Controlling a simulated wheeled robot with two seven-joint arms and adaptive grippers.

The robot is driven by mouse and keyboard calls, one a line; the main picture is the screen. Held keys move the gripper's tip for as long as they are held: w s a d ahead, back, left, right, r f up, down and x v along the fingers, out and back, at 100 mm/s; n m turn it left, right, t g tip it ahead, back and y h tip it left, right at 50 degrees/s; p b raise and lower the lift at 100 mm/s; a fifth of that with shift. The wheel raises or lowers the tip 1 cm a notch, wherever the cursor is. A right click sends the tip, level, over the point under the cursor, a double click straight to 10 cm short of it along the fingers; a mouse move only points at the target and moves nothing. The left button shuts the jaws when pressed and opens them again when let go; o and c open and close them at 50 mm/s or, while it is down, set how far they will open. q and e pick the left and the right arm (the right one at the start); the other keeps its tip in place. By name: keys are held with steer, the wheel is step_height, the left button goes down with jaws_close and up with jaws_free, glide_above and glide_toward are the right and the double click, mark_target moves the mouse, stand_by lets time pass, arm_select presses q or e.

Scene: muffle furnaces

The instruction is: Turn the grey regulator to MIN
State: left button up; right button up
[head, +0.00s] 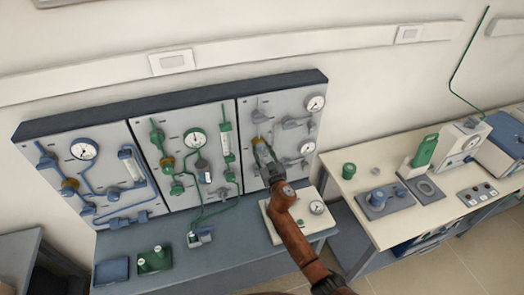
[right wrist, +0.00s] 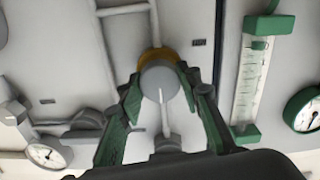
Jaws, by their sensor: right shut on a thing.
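The grey regulator (right wrist: 160,80) is a round grey knob on a brass-coloured body, fixed to the right-hand panel. A pale line shows on its face, pointing down in the right wrist view. No MIN lettering can be read. My right gripper (head: 262,147) reaches up to that panel in the head view. In the right wrist view its green-padded fingers (right wrist: 160,90) stand on either side of the knob and are shut on it. In the head view the gripper mostly hides the knob. My left gripper is not in view.
Dial gauges (head: 316,103) and grey valves sit right of the regulator in the head view. A green flow tube (head: 226,140) is on the middle panel, beside the gripper. A cream balance-like device (head: 316,208) stands below my right arm. A bench (head: 365,171) with equipment is at right.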

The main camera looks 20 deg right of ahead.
steer(key=shift+n, duration=0.3)
steer(key=n, duration=0.4)
steer(key=shift+b, duration=0.4)
steer(key=n, duration=0.4)
steer(key=shift+n, duration=0.4)
steer(key=n, duration=0.4)
steer(key=shift+n+b, duration=0.3)
steer(key=shift+f+n, duration=0.1)
steer(key=shift+n, duration=2.1)
steer(key=o, duration=1.2)
steer(key=shift+c, duration=0.2)
